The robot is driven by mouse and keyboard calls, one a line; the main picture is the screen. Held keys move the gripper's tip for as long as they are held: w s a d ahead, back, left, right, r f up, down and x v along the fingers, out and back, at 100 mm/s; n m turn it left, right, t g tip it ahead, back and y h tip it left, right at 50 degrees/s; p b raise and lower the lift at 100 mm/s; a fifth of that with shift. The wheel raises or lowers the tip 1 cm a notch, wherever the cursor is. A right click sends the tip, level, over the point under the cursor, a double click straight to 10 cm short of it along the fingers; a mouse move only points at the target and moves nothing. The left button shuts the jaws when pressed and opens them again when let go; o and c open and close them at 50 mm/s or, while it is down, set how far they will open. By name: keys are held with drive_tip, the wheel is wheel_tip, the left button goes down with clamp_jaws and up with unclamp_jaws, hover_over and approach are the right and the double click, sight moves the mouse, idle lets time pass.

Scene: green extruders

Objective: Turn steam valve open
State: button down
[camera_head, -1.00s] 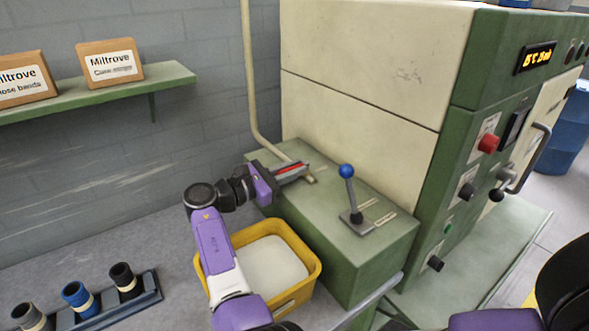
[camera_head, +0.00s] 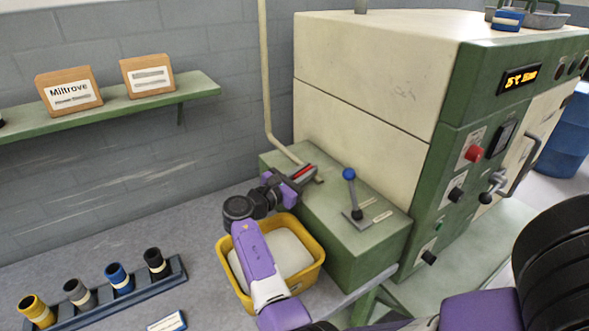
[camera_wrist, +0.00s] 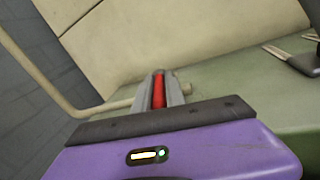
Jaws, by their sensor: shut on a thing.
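The steam valve's red handle (camera_head: 303,172) is at the back left of the green box's top, beside the foot of the cream pipe (camera_head: 267,100). My gripper (camera_head: 306,174) is shut on this handle, with a grey finger on either side. The wrist view shows the red handle (camera_wrist: 158,90) lying lengthwise between the two fingers (camera_wrist: 159,88). The fingers hide the valve body and most of the handle, so its exact angle is hard to tell.
A blue-knobbed lever (camera_head: 349,175) stands on the green box (camera_head: 345,250), right of the valve. A yellow tub (camera_head: 318,270) with pale contents sits below my arm. The cream and green machine (camera_head: 370,90) rises behind.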

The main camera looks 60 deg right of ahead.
drive_tip(key=c, duration=1.4)
unclamp_jaws()
drive_tip(key=shift+a, duration=0.1)
drive_tip(key=shift+b+v, duration=0.9)
drive_tip(key=shift+v, duration=2.95)
drive_tip(key=shift+c, duration=0.4)
